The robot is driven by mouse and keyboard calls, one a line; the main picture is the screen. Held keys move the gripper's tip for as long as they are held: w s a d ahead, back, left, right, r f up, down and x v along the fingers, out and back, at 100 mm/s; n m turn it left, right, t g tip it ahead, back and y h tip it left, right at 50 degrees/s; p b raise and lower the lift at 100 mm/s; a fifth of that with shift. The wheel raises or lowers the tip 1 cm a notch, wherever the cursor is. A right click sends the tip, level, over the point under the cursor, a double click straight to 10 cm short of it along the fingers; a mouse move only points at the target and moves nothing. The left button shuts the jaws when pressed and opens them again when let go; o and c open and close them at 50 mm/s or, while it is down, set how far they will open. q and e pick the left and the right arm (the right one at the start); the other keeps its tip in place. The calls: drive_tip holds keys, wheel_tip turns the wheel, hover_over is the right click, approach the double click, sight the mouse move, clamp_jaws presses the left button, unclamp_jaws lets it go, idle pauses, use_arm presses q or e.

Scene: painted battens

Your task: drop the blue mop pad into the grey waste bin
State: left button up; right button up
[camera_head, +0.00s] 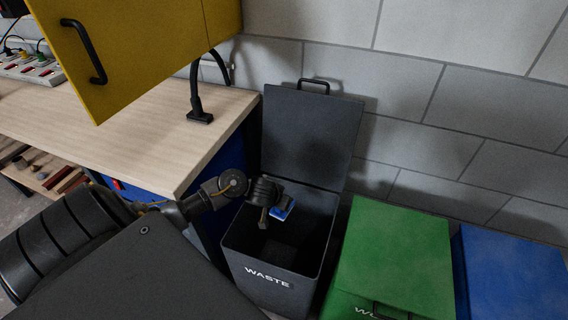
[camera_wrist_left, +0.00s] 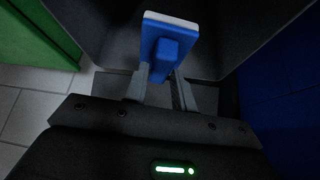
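The grey waste bin (camera_head: 264,275), marked "WASTE", stands on the floor with its lid (camera_head: 312,135) raised against the wall. My left gripper (camera_head: 268,208) is over the bin's opening. The blue mop pad (camera_head: 284,211) shows beside the gripper's fingers in the head view. In the left wrist view, the mop pad (camera_wrist_left: 170,38) has a white edge layer and a blue block, and my left gripper's fingers (camera_wrist_left: 160,88) are on either side of that block. The gripper appears shut on it. The bin's dark interior lies below. My right gripper is in neither view.
A wooden workbench (camera_head: 130,125) with a blue side stands left of the bin. A yellow cabinet door (camera_head: 140,45) hangs above it. A green bin (camera_head: 395,258) and a blue bin (camera_head: 515,275) stand to the right. A grey block wall is behind.

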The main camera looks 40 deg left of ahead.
use_arm(q)
drive_tip(key=o, duration=0.4)
drive_tip(key=p+v, duration=0.7)
drive_tip(key=v, duration=0.3)
drive_tip(key=shift+s+r, duration=0.2)
drive_tip(key=shift+r, duration=0.15)
